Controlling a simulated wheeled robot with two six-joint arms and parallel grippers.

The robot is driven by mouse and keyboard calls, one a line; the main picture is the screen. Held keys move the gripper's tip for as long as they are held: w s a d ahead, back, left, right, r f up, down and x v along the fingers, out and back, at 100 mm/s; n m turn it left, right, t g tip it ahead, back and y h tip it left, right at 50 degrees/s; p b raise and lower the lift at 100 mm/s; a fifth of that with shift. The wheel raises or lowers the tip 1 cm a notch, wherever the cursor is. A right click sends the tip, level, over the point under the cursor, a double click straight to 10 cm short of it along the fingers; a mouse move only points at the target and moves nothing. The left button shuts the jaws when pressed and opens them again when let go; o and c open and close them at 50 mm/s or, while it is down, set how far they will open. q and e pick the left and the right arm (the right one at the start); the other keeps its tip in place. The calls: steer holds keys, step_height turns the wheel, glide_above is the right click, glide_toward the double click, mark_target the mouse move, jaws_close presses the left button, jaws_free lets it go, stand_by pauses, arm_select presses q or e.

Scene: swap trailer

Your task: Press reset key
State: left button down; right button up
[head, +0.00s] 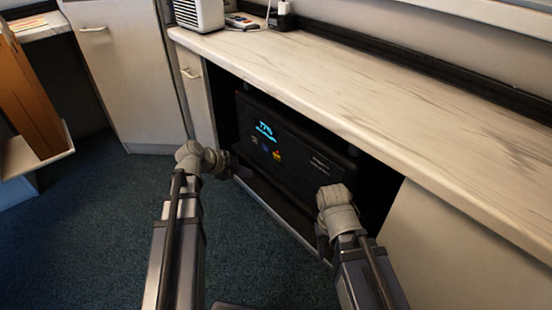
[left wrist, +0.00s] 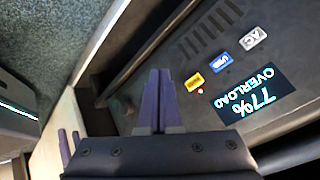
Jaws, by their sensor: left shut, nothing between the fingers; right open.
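A black power unit (head: 310,165) stands in the open bay under the counter. Its lit display (left wrist: 252,95) reads 77% OVERLOAD in the left wrist view, upside down. Beside the display is a row of keys: a pale AC key (left wrist: 253,38), a blue key (left wrist: 222,62) and an orange-yellow key (left wrist: 194,82) whose label I cannot read clearly. A small red spot shows by the orange-yellow key. My left gripper (left wrist: 160,72) is shut and empty, its tips left of the orange-yellow key in that view. My right gripper (head: 322,245) is low before the bay's right part; its fingers are mostly hidden.
The marble-look counter (head: 370,85) overhangs the bay. A pale ledge (head: 275,215) runs along the bay's front. A white box (head: 198,14) and small devices stand on the counter's far left. The blue carpet (head: 110,220) is clear at left.

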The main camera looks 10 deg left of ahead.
arm_select(q)
steer(key=w+d, duration=0.5)
steer(key=w, duration=0.2)
steer(key=shift+d, duration=0.2)
steer(key=shift+w+d, duration=0.1)
stand_by(2.1)
steer(key=shift+w+d, duration=0.15)
steer(key=shift+w, duration=0.05)
steer(key=shift+w+d, duration=0.3)
steer(key=shift+w, duration=0.05)
stand_by(0.8)
steer(key=shift+s, duration=0.1)
steer(key=shift+s+a, duration=0.55)
steer(key=shift+s, duration=0.05)
steer(key=shift+s, duration=0.1)
steer(key=s+a, duration=0.3)
steer(key=shift+s, duration=0.35)
stand_by(0.4)
